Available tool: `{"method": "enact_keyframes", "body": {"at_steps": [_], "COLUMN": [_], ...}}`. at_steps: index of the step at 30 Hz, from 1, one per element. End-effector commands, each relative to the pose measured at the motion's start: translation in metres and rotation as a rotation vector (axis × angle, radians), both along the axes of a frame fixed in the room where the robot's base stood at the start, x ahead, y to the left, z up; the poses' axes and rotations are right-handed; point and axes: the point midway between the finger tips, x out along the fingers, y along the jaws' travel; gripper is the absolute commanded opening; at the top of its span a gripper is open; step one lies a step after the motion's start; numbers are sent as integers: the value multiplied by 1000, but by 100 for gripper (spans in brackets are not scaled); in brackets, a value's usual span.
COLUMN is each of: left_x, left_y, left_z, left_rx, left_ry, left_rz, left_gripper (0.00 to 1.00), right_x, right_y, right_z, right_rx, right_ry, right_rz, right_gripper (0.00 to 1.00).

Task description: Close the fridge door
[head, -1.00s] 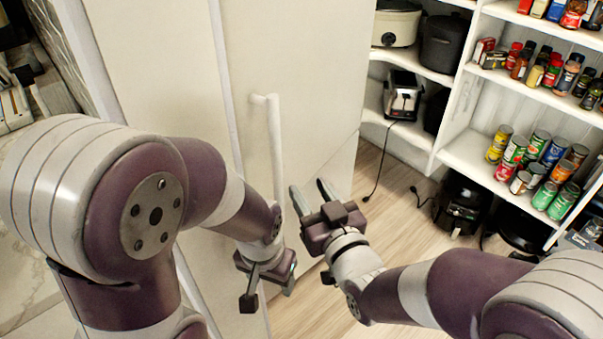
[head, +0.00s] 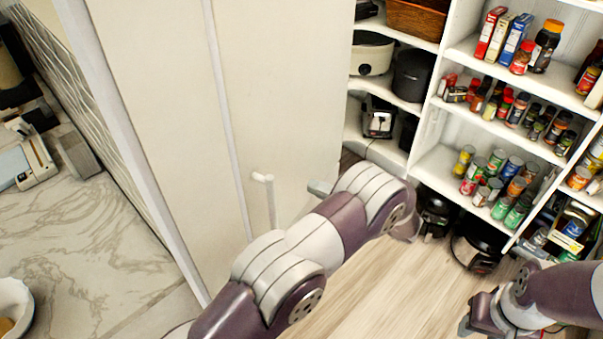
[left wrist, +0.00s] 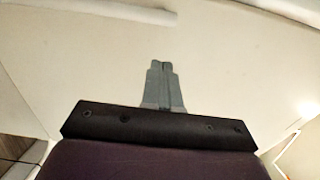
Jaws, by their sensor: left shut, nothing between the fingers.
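The fridge door (head: 285,85) is a tall cream panel with a white bar handle (head: 264,180), left of centre in the head view. How far it stands open is unclear. My left arm reaches across in front of its lower part. My left gripper (head: 320,188) is mostly hidden behind its own wrist, close to the door's right part beyond the handle. In the left wrist view the left gripper (left wrist: 161,68) is shut and empty, pointing at a plain cream surface; contact is unclear. My right gripper (head: 478,318) is low at the right, partly cut off.
Corner shelves (head: 455,50) with cans, jars and boxes stand at the right. Pots and appliances sit at their base. The wooden floor (head: 400,290) between my arms is clear. A marble counter (head: 75,245) lies at the left.

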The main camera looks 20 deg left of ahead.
Motion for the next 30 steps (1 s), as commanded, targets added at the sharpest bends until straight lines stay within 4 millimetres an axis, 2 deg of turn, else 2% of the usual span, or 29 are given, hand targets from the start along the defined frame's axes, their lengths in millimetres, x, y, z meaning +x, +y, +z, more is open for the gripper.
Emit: {"method": "enact_keyframes", "body": {"at_steps": [4,15,21,30], "left_x": [4,15,19,20], "left_y": [29,104,125,128], "left_z": [7,7,3,1], "left_rx": [0,-1,-3,-3], "left_ry": [0,-2,-4,-5], "left_rz": [2,0,-3,-4], "left_gripper": [0,0,0,0], "right_x": [1,1,1,1], "right_y": [0,0,0,0], "right_z": [20,59,69,69], "right_rx": [0,0,0,0], "right_ry": [-2,-3,-4,-4], "right_rz": [0,1,1,1], "right_gripper": [45,45,45,45]}}
